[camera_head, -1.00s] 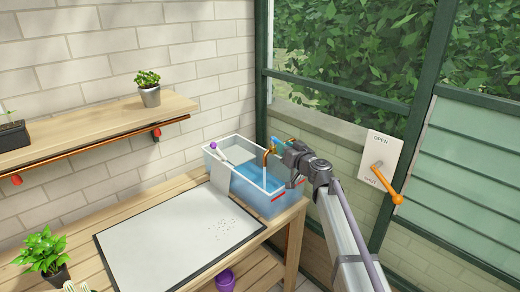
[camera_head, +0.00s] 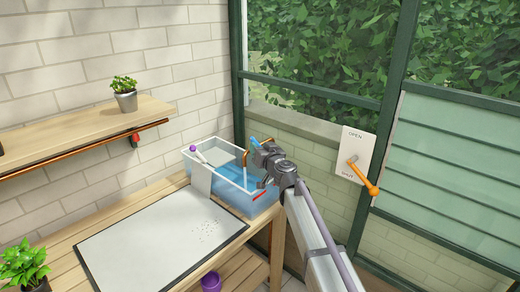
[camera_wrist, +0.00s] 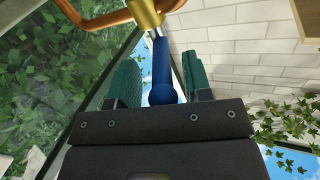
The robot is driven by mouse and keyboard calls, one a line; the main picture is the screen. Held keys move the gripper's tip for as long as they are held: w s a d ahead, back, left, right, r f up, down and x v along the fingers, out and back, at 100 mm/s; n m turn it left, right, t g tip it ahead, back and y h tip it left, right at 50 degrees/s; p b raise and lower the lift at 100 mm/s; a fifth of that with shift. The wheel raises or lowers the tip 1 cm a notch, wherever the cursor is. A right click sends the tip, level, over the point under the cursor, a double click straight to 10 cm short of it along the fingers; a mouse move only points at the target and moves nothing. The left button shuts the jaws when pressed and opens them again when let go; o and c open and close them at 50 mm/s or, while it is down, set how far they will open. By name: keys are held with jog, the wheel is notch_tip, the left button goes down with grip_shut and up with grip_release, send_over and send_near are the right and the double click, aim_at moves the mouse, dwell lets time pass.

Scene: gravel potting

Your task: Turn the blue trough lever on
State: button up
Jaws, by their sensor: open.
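The blue lever (camera_wrist: 162,72) runs down from a brass valve body (camera_wrist: 145,12) in the wrist view and ends in a rounded knob. My gripper (camera_wrist: 162,82) is open, with one teal finger on each side of the lever. Gaps show on both sides, so the fingers look apart from it. In the head view the blue lever (camera_head: 254,141) shows as a small piece beside my gripper (camera_head: 258,150). The copper spout (camera_head: 245,158) stands over the clear trough (camera_head: 240,203), which holds blue water. My arm hides part of the trough's right end.
A work mat (camera_head: 130,240) lies on the wooden bench left of the trough. An orange vent handle (camera_head: 364,178) on a white OPEN/SHUT plate (camera_head: 357,145) is at the right. A shelf (camera_head: 70,138) with a potted plant (camera_head: 125,95) is at the left.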

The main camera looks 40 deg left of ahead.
jog(key=v, duration=1)
jog(key=shift+s+d, duration=0.2)
jog(key=shift+d, duration=0.15)
